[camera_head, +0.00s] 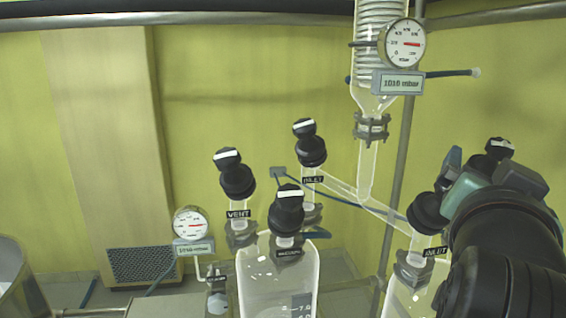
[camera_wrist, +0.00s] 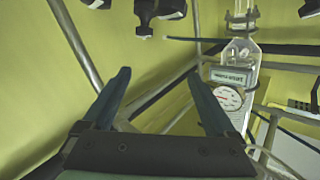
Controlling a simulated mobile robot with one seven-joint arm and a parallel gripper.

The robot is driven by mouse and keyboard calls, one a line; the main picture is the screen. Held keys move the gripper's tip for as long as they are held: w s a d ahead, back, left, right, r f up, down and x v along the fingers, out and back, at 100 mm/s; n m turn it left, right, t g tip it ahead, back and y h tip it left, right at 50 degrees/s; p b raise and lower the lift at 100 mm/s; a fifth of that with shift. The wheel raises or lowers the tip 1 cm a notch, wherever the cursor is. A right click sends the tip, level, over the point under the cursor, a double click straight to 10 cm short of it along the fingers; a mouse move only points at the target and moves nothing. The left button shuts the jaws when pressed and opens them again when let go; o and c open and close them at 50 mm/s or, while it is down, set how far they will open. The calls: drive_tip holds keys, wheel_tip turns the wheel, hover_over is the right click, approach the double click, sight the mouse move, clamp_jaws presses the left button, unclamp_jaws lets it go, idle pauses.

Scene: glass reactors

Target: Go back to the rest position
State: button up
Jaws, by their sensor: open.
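My gripper (camera_wrist: 160,98) is open and empty in the wrist view, its two dark fingers spread apart with yellow wall and metal rods behind them. In the head view my gripper (camera_head: 455,168) is at the right edge, beside the black-capped valve marked INLET (camera_head: 428,212) on the right vessel. My dark arm hides part of that vessel. From this angle I cannot tell whether the gripper touches the valve or the capped valve behind it (camera_head: 499,150).
A glass vessel (camera_head: 275,285) carries black-capped valves, one marked VENT (camera_head: 237,178). A gauge (camera_head: 191,224) stands at its left. A condenser column (camera_head: 380,60) with a gauge (camera_head: 403,43) hangs above. A metal rod (camera_head: 402,150) rises near my gripper.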

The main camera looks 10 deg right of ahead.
drive_tip(key=w+a+r+n+t+y, duration=0.25)
drive_tip(key=a+r+n+t, duration=0.2)
drive_tip(key=a, duration=0.45)
drive_tip(key=s+a+r+n+t+y, duration=0.3)
drive_tip(key=s+a+r+t+y, duration=0.1)
drive_tip(key=a, duration=0.4)
drive_tip(key=s+a+r+n+t+y, duration=0.4)
drive_tip(key=a+r+t, duration=0.1)
drive_tip(key=a, duration=0.4)
drive_tip(key=shift+r+y, duration=0.35)
drive_tip(key=shift+s, duration=0.1)
drive_tip(key=shift+d, duration=0.1)
